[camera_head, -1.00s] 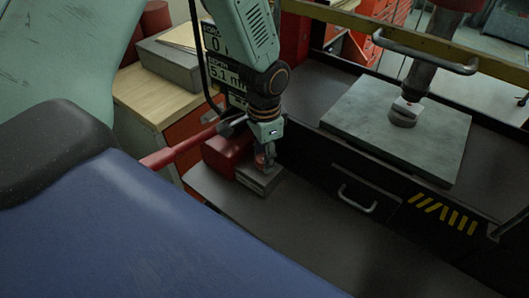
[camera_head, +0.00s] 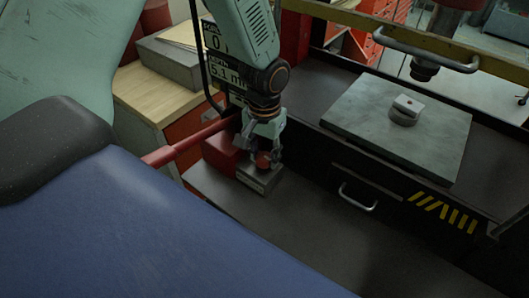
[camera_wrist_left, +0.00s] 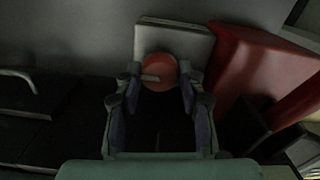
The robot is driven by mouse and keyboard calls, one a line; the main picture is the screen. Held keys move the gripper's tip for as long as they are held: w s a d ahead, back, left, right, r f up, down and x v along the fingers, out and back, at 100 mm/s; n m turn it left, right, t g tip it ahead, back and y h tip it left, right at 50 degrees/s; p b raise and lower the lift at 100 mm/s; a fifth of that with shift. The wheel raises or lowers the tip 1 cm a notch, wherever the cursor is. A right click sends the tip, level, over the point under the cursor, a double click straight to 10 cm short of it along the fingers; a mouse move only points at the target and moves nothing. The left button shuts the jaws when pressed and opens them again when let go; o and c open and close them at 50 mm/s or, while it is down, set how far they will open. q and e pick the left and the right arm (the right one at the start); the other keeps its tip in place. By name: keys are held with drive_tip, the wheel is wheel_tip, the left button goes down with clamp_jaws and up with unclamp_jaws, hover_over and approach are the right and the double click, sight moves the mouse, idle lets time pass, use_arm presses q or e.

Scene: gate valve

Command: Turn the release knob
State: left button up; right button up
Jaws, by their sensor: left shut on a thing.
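The release knob (camera_head: 263,161) is a round red knob on a small grey block (camera_head: 262,181). The block sits at the front of a red housing (camera_head: 220,152). My left gripper (camera_head: 263,156) comes down from above with a finger on each side of the knob, shut on it. In the left wrist view the knob (camera_wrist_left: 160,68) shows a pale mark on its face, and the fingertips of the left gripper (camera_wrist_left: 159,77) flank it. My right gripper is not in view.
A press ram (camera_head: 424,66) hangs above a grey plate (camera_head: 345,115) bearing a small metal part (camera_head: 404,110), with a gap between. A drawer handle (camera_head: 357,198) and a yellow bar (camera_head: 350,22) are nearby. The dark surface in front is clear.

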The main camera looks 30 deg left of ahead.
sight(264, 157)
use_arm(q)
drive_tip(key=shift+w+r, duration=0.15)
drive_tip(key=o, duration=0.7)
drive_tip(key=shift+o, duration=0.9)
wheel_tip(264, 157, up, 12)
drive_tip(key=shift+s, duration=0.25)
